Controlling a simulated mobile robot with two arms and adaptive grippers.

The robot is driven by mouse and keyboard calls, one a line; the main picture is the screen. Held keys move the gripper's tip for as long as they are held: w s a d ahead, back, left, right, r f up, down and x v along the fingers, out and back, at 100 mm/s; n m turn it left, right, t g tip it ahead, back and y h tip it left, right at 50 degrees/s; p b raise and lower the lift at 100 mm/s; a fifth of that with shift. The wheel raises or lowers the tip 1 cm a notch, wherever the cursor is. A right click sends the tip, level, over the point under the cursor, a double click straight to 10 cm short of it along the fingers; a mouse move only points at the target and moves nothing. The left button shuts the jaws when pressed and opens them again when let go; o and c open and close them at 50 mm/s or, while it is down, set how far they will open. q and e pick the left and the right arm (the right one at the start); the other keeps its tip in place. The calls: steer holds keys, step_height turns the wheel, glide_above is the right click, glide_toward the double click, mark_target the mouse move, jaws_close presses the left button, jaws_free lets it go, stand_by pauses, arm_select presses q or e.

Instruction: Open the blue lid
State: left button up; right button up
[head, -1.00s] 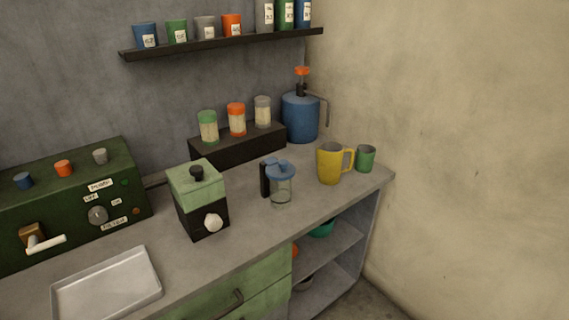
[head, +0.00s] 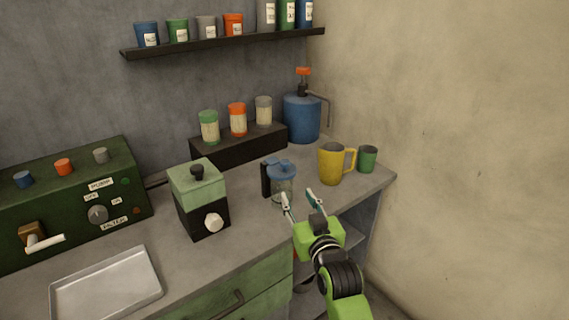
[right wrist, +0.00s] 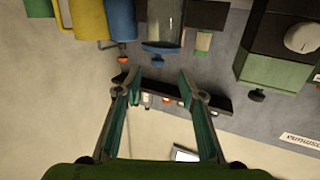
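The blue lid (head: 281,171) sits on a clear glass jug (head: 283,190) with a black handle on the counter. The lid looks closed. In the right wrist view, which is upside down, the lid (right wrist: 161,48) shows at the upper middle, beyond my fingertips. My right gripper (head: 298,195) is open and empty, just in front and to the right of the jug. Its near finger overlaps the jug's lower part in the head view; contact cannot be told. The right wrist view shows the two fingers (right wrist: 152,82) spread apart with nothing between. My left gripper is not in view.
A yellow mug (head: 331,164) and green cup (head: 367,159) stand right of the jug. A black and green grinder (head: 199,198) stands left. A blue pump flask (head: 301,118) and several lidded jars stand behind. A metal tray (head: 106,286) lies front left.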

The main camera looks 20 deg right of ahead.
mark_target(286, 165)
steer(key=shift+t, duration=0.4)
steer(key=w, duration=0.5)
steer(key=w+r, duration=0.1)
steer(key=w, duration=0.4)
steer(key=w+r, duration=0.1)
steer(key=w, duration=0.3)
steer(key=shift+w+d+p, duration=0.35)
steer(key=shift+w+d, duration=0.05)
steer(key=shift+c, duration=0.4)
steer(key=shift+r, duration=0.1)
jaws_close()
